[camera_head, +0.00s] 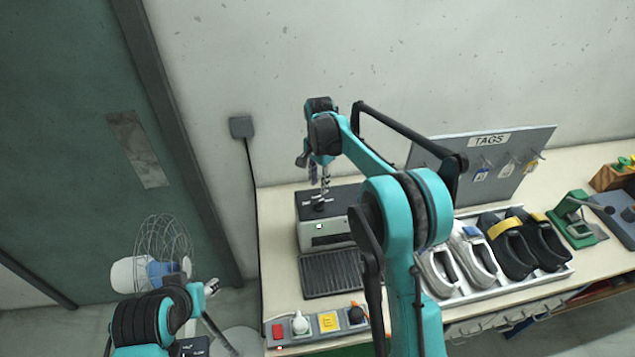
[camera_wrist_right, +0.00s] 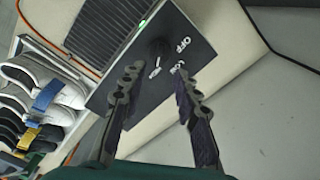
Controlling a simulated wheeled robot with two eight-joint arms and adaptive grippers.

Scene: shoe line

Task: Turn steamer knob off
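The steamer (camera_head: 312,236) is a grey box with a dark top, standing at the left of the bench. Its dark top also fills the middle of the right wrist view (camera_wrist_right: 205,30). There the black knob (camera_wrist_right: 158,48) has a white mark, with white lettering including "OFF" beside it. My right gripper (camera_head: 321,190) points down at the steamer top. In the right wrist view its two fingers (camera_wrist_right: 158,84) are apart, with the knob just beyond and between their tips; contact cannot be told. My left gripper (camera_head: 212,287) is at the lower left, its fingers too small to judge.
A tray of shoes (camera_head: 515,284) and a "TAGS" board (camera_head: 520,150) are to the right. A wire-cage fan (camera_head: 163,243) stands at left.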

